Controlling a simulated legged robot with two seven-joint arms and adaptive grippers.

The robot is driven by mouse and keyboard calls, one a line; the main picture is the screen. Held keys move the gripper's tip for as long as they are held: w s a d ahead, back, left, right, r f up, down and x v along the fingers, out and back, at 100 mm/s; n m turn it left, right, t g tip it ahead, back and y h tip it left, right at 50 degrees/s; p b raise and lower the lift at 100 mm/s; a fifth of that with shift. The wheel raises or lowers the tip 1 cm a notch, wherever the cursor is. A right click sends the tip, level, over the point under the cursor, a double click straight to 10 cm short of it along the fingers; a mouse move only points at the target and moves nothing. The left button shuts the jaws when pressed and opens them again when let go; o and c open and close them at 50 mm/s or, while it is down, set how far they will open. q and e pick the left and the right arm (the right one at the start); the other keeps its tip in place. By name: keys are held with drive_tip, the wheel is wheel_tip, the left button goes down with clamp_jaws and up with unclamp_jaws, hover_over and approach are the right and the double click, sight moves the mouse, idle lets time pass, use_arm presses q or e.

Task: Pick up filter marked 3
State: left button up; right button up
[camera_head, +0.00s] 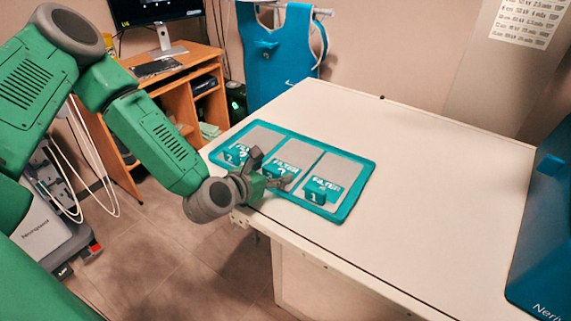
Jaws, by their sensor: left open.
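A teal tray (346,211) with three grey compartments lies near the table's left edge. Each compartment holds a small teal filter block with white "FILTER" lettering. The right filter (316,196) is marked 1. The left filter (236,156) seems to read 2, though the digit is small. The middle filter (281,169) is partly hidden by my left gripper and I cannot read its number clearly. My left gripper (271,169) is open over the tray's near side, with its fingers beside the middle filter. I cannot tell whether they touch it. My right gripper is not in view.
The white table (430,190) is clear to the right of the tray. A large blue machine (543,230) stands at the far right. A wooden desk (175,85) with a monitor and a hanging blue apron (275,50) are behind the table.

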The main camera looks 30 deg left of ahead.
use_arm(q)
drive_tip(key=shift+d+r, duration=0.1)
drive_tip(key=shift+d, duration=0.3)
drive_tip(key=c, duration=1.4)
